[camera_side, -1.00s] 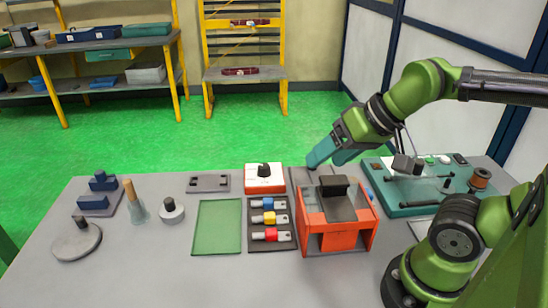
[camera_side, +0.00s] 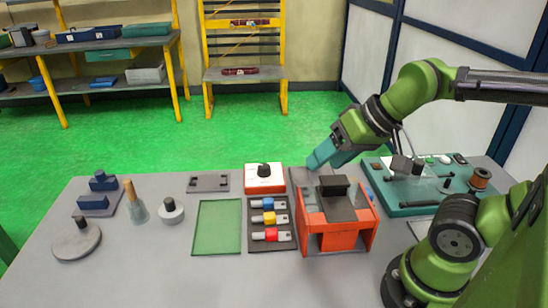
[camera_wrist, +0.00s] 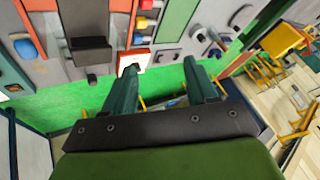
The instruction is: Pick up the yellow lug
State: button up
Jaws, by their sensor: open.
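The yellow lug (camera_side: 269,217) lies in the middle of a dark tray (camera_side: 257,241), between a blue lug (camera_side: 268,204) and a red lug (camera_side: 271,235). It also shows small near the top of the wrist view (camera_wrist: 143,22). My gripper (camera_side: 314,161) is raised above the back of the table, behind the orange box and to the right of and beyond the lug tray. In the wrist view my gripper (camera_wrist: 160,64) has its two teal fingers spread apart with nothing between them. It is well apart from the yellow lug.
An orange box (camera_side: 335,243) with a dark block on top stands right of the tray. A white and orange block with a black knob (camera_side: 264,180) is behind the tray. A green mat (camera_side: 218,228) lies to its left. A teal board (camera_side: 412,208) is at the right.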

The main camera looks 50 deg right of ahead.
jog(key=w+f+m+g, duration=0.2)
jog(key=w, duration=0.2)
jog(key=m+g+h, duration=0.2)
jog(key=m+g, duration=0.2)
jog(key=m, duration=1.1)
send_over(269, 215)
notch_tip(269, 215, down, 5)
jog(key=m, duration=0.5)
jog(key=shift+m+g, duration=0.3)
jog(key=shift+g, duration=0.1)
jog(key=f, duration=0.9)
jog(key=shift+s+d+f, duration=0.1)
jog(key=shift+d+f, duration=0.2)
jog(key=shift+d, duration=0.1)
jog(key=shift+a+f, duration=0.2)
jog(key=shift+f, duration=1.35)
jog(key=shift+a+f, duration=0.2)
jog(key=shift+f, duration=1.3)
